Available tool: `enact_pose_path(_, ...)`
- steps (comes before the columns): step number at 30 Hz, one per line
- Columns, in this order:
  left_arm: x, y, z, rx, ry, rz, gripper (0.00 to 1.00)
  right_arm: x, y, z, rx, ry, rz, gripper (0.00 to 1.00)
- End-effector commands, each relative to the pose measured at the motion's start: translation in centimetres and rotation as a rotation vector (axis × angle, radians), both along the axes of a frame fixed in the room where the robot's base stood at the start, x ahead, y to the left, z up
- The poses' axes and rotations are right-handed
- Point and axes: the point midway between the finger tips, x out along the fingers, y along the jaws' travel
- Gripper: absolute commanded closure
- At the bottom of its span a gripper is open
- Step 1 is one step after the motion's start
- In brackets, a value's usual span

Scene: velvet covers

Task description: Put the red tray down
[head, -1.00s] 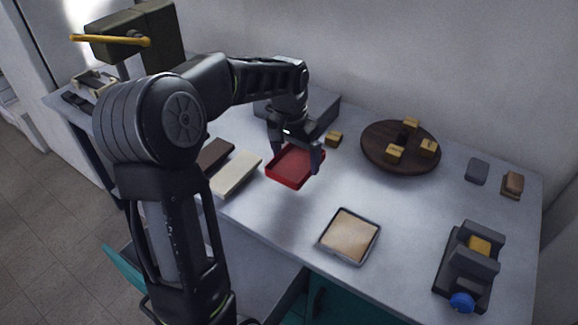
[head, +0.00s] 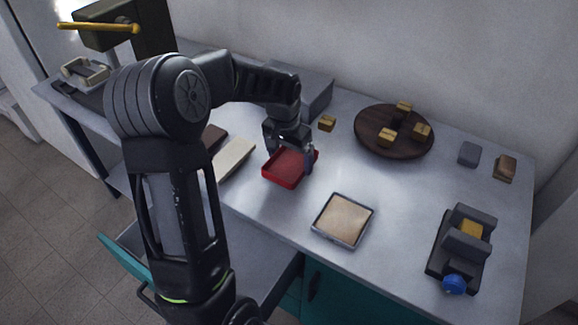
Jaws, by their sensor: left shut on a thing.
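The red tray (head: 284,170) is a small shallow open box in the middle of the grey table in the head view. It looks empty. My left gripper (head: 292,158) points down over it and is shut on its far right side. Part of that side is hidden by the fingers. The tray is at or very close to the table top; I cannot tell whether it touches. My right gripper is not in view.
A tan-filled square tray (head: 342,220) lies to the right. A round dark board (head: 394,132) with yellow cubes stands behind. A grey vise-like device (head: 460,250) is far right. Bare table (head: 400,190) lies between.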

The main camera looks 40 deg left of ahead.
Motion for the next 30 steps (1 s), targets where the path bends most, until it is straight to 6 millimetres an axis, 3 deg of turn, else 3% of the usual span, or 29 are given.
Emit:
enact_pose_path(7, 0.0, 0.0, -0.3, 0.000, 0.000, 0.000, 0.51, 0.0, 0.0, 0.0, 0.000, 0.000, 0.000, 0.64)
enact_pose_path(15, 0.0, 0.0, -3.5, -0.001, 0.001, 0.000, 0.51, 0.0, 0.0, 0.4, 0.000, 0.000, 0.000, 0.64)
enact_pose_path(27, 0.0, 0.0, -4.1, 0.000, -0.001, 0.000, 0.51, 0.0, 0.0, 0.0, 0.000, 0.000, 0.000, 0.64)
enact_pose_path(28, 0.0, 0.0, -4.0, 0.000, -0.001, 0.000, 0.08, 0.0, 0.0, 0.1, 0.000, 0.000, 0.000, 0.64)
enact_pose_path(30, 0.0, 0.0, -4.0, 0.000, -0.001, 0.000, 0.02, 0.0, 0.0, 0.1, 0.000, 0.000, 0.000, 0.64)
